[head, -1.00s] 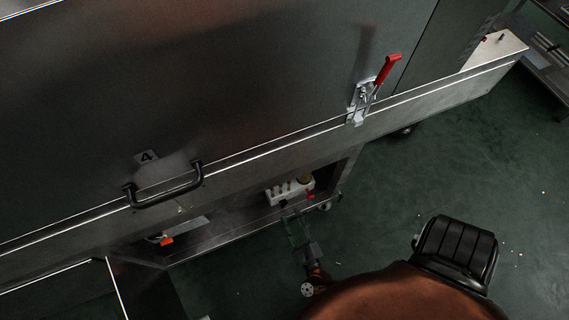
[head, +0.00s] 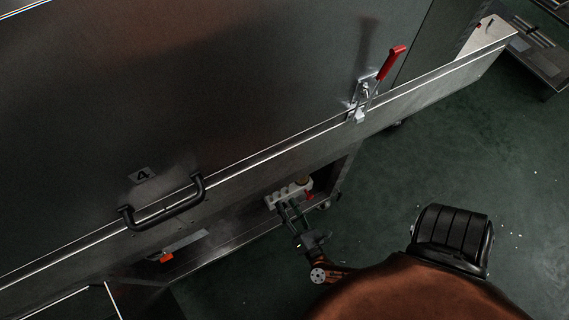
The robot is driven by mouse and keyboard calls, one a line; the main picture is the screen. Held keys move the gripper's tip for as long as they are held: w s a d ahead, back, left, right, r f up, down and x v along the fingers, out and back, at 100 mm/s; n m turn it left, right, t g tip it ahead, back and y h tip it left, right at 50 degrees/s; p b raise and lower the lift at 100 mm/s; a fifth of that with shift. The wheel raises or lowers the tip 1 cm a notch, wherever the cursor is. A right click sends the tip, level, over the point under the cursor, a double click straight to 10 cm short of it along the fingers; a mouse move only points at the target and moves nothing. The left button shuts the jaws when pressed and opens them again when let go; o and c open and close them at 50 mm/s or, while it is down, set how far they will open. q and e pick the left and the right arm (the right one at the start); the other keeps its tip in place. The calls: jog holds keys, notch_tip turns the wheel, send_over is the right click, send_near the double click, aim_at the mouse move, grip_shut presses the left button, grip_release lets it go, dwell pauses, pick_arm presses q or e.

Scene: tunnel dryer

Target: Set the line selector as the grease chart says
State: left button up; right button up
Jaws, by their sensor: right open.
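A pale block with several round parts along its top (head: 289,191) sits in the low open bay under the dryer panel; a small red lever (head: 309,195) is at its right end. I cannot tell for certain that this is the line selector. My right gripper (head: 290,213) is open, its two fingers pointing at the front of the block; whether they touch it is too small to tell. No grease chart can be made out. My left gripper is not in view.
A panel marked 4 (head: 143,176) has a black handle (head: 163,207). A red-handled toggle clamp (head: 385,71) stands on its right edge. Green floor (head: 400,180) at right is mostly clear.

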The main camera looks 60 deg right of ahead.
jog(key=shift+w+d+r+m, duration=0.15)
jog(key=shift+r+m, duration=0.25)
jog(key=shift+m, duration=0.3)
